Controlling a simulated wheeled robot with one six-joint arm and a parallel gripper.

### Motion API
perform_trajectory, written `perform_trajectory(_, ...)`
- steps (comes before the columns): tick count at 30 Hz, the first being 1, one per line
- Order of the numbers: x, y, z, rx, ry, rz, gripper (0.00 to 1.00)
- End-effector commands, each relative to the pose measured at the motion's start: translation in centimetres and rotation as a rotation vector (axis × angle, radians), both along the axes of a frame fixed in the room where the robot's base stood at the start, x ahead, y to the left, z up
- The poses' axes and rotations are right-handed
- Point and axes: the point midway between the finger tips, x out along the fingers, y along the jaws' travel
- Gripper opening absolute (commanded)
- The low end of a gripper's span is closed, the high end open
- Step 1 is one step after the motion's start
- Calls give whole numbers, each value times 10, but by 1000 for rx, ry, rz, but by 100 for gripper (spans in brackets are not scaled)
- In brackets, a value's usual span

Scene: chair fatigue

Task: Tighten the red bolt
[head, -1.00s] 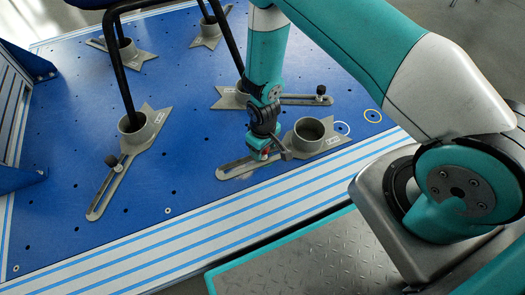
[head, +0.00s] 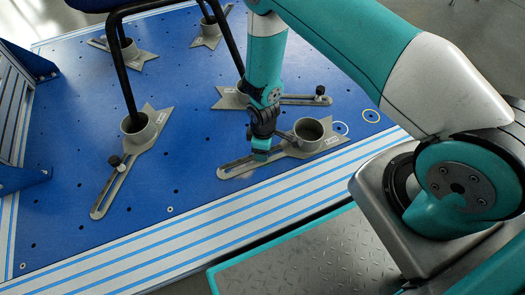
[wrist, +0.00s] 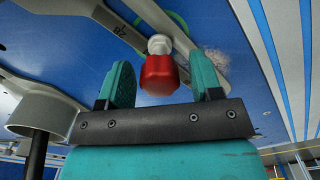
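The red bolt (wrist: 160,75) shows in the wrist view, a red head on a pale metal collar, standing on a slotted grey bracket (wrist: 205,75). My gripper (wrist: 162,82) is open, with one teal finger on each side of the red head. A small gap shows on both sides, so neither finger appears to touch it. In the head view my gripper (head: 261,154) is low over the slotted arm of the front bracket (head: 237,167). The red bolt is hidden there behind my gripper.
The front bracket's round cup (head: 309,131) is empty, close to the right of my gripper. Dark chair legs (head: 122,75) stand in other cups behind and to the left. Another bracket (head: 115,182) with a black knob lies left. The blue platform (head: 205,200) between is clear.

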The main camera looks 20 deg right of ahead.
Motion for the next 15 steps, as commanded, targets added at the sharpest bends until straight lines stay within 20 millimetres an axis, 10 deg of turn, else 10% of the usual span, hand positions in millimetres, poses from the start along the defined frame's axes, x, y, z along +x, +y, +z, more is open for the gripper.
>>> perform_trajectory(6, 0, 0, 0, 0, 0, -2, 13)
perform_trajectory(15, 0, 0, 2, 1, -1, -254, 13)
